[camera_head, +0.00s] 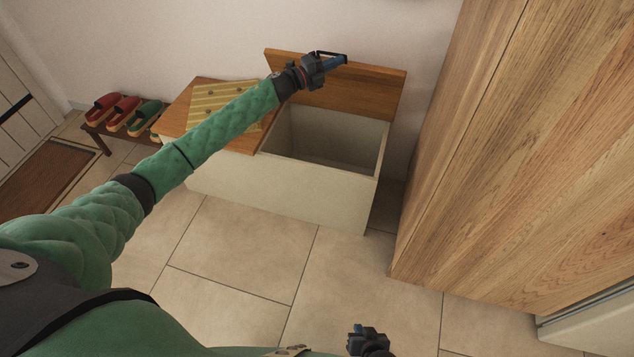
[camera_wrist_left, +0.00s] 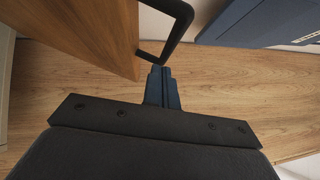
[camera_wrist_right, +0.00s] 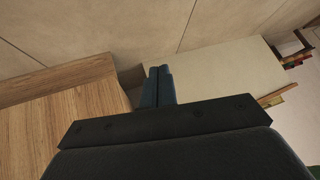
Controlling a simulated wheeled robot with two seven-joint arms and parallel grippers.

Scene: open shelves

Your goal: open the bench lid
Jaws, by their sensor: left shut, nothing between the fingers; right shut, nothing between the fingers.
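The wooden bench lid (camera_head: 370,90) stands raised at the back of the cream bench (camera_head: 270,188), near the wall. The bench's right compartment (camera_head: 318,145) is open and looks empty. My left gripper (camera_head: 338,62) is shut and empty at the lid's top edge. In the left wrist view its blue fingers (camera_wrist_left: 160,74) are beside the black lid handle (camera_wrist_left: 182,28), close to or touching it; I cannot tell which. The lid (camera_wrist_left: 85,30) fills the upper left there. My right gripper (camera_head: 358,329) is shut and empty, low in front of the bench, well away from the lid.
A tall wooden cabinet (camera_head: 530,150) stands close to the bench's right side. A striped cushion (camera_head: 222,103) lies on the bench's left top. A low rack with red and green shoes (camera_head: 145,115) is further left. The tiled floor (camera_head: 240,250) in front is clear.

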